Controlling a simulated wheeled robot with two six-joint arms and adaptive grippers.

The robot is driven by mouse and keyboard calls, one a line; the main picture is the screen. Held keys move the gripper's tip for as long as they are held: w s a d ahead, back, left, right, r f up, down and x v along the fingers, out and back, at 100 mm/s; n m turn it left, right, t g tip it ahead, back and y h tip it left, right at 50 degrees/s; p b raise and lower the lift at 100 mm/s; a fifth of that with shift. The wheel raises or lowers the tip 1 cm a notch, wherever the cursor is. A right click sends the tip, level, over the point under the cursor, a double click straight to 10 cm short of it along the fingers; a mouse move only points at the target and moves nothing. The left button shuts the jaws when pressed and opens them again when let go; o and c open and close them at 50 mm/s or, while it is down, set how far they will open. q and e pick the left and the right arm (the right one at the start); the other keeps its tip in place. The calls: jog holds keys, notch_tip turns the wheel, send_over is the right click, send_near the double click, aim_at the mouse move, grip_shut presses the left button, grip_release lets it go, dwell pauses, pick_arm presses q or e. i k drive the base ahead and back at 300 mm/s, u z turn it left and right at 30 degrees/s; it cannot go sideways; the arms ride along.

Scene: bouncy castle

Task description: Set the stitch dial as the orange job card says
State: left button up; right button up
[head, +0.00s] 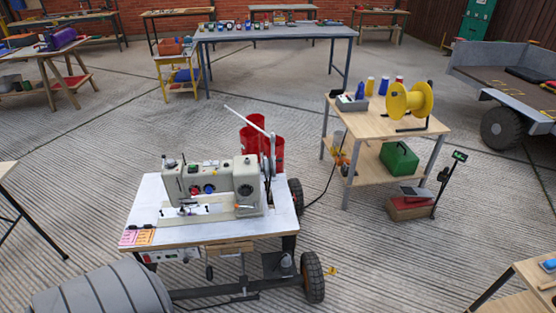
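A beige sewing machine (225,178) stands on a white-topped wheeled cart (272,229) in the lower middle. The orange card (145,237) lies at the cart's front left edge, beside a pink card (128,238). Both bear print that I cannot read from here. Neither of my grippers is in view.
Red bins (252,137) stand behind the cart. A wooden table (375,123) with a yellow spool (409,100) is to the right. A large grey ribbed roll (100,292) lies at the lower left. Open concrete floor surrounds the cart; a cable runs off its right side.

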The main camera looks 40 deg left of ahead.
aim_at(246, 192)
jog(key=u, duration=0.4)
jog(key=i, duration=1.2)
jog(key=u, duration=0.7)
